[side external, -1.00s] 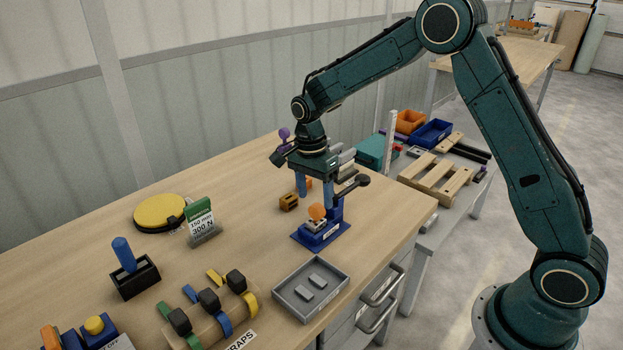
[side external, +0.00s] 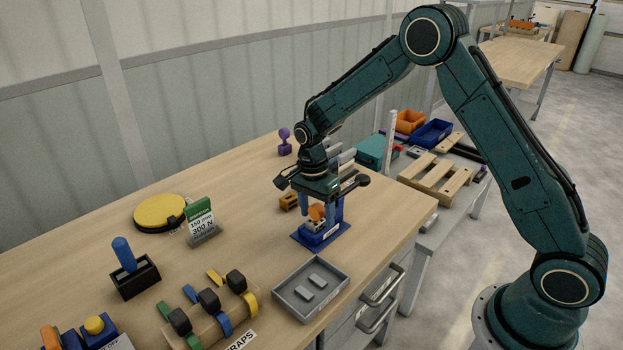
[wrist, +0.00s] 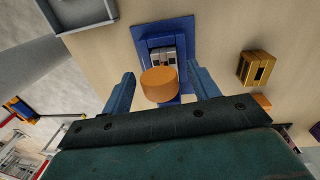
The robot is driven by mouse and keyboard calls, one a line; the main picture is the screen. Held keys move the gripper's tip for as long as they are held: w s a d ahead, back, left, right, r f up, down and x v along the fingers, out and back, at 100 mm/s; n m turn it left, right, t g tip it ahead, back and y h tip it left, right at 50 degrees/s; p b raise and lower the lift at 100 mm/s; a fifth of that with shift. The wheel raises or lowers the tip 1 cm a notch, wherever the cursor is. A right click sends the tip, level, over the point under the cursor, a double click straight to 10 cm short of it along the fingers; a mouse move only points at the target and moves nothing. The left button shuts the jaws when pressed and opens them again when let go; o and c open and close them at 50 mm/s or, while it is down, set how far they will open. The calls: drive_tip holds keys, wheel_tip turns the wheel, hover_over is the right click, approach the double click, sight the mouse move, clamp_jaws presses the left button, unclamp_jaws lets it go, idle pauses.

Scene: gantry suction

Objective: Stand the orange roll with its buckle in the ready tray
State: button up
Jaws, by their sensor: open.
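The orange roll (side external: 317,212) sits with a grey metal buckle (side external: 316,224) on the blue fixture (side external: 330,235) at the bench's right part. In the wrist view the roll (wrist: 159,84) lies between the two blue fingers, and the buckle (wrist: 166,58) shows just beyond it. My gripper (side external: 320,208) is open, pointing down around the roll; in the wrist view (wrist: 162,84) a gap shows on each side of the roll. The grey tray (side external: 290,299) with two small raised blocks stands in front of the fixture; its corner shows in the wrist view (wrist: 112,12). I cannot tell which tray is labelled ready.
A brown-yellow slotted block (side external: 288,201) is close left of the fixture. The strap rack (side external: 225,310), a green 300 N sign (side external: 201,220), a yellow disc (side external: 160,213) and a black holder with a blue handle (side external: 134,277) stand further left. A purple knob (side external: 284,142) is behind.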

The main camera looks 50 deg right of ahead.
drive_tip(key=c, duration=1.1)
drive_tip(key=shift+r, duration=0.1)
wheel_tip(320, 180, up, 20)
drive_tip(key=shift+a, duration=0.1)
idle(0.7)
drive_tip(key=shift+g, duration=0.3)
drive_tip(key=s+a+f, duration=0.3)
drive_tip(key=a, duration=0.1)
drive_tip(key=s+a+f, duration=0.3)
drive_tip(key=a+f, duration=0.1)
drive_tip(key=s+a+f, duration=0.3)
drive_tip(key=s+a, duration=0.1)
drive_tip(key=shift+a+f, duration=0.35)
drive_tip(key=shift+f, duration=0.05)
